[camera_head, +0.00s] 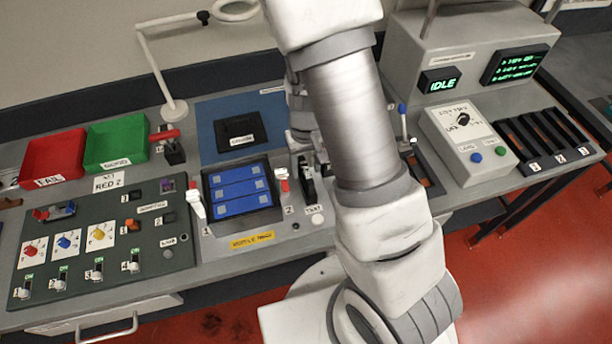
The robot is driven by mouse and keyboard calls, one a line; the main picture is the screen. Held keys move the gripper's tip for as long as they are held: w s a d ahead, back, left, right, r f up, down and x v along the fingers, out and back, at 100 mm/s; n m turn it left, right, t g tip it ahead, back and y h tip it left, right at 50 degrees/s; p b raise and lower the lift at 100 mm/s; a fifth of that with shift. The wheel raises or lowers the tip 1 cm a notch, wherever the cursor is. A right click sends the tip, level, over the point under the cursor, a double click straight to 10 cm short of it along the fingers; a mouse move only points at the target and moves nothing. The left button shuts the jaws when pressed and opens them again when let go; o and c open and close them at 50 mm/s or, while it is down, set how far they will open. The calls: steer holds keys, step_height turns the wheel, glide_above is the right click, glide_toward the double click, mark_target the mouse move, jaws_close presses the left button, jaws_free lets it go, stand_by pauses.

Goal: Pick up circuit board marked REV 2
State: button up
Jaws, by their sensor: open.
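I cannot make out a circuit board marked REV 2 in the head view; no legible REV 2 mark shows. Blue modules (238,190) lie side by side in a black tray (279,207) on the bench, but their small labels are unreadable. My gripper (303,160) is partly hidden behind my own arm, above the bench just right of the blue mat and close to the tray's upper right corner. It is open, and nothing shows between its fingers.
A red bin (53,158) and green bin (117,142) stand at left behind a panel of knobs and switches (100,245). A black part (239,130) lies on the blue mat (212,150). Numbered slots (543,140) and a tester (468,143) are at right. Levers (194,202) flank the tray.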

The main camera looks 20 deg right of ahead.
steer(key=shift+f, duration=1.2)
jaws_close()
